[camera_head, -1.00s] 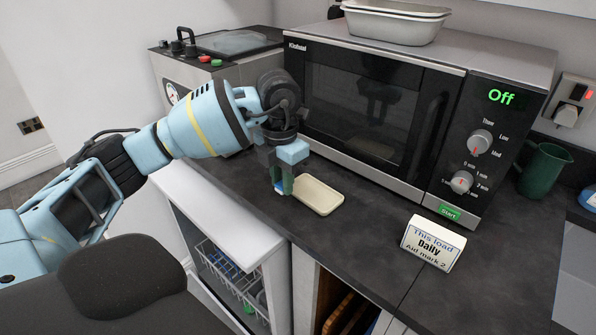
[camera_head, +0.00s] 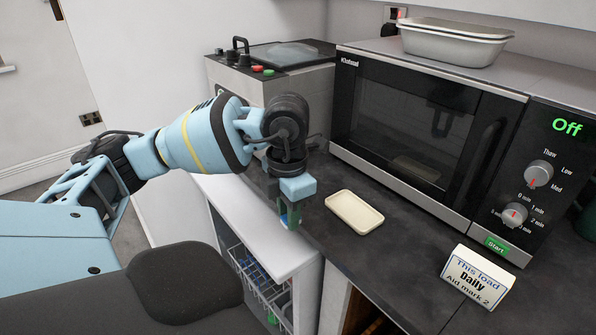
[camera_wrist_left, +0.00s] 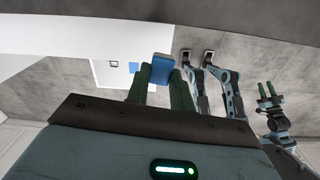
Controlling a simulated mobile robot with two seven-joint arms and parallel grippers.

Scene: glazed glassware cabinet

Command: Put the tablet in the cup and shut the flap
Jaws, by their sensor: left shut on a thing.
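My left gripper (camera_head: 290,217) is shut on the blue tablet (camera_wrist_left: 162,67), which shows between its green fingertips in the left wrist view. In the head view the gripper points down over the white dishwasher top (camera_head: 240,207), left of the cream dish, and mostly hides the tablet. A pale panel (camera_wrist_left: 112,82) with a small blue square and a dark square shows beyond the fingers; I cannot tell whether these are the cup and flap. My right gripper (camera_wrist_left: 267,89) shows small in the wrist view, its two fingers apart and empty.
An empty cream dish (camera_head: 355,212) lies on the dark worktop (camera_head: 400,240). A microwave (camera_head: 430,130) stands behind it, with a white sign (camera_head: 478,277) at its right front. A wire rack (camera_head: 262,285) shows inside the dishwasher below.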

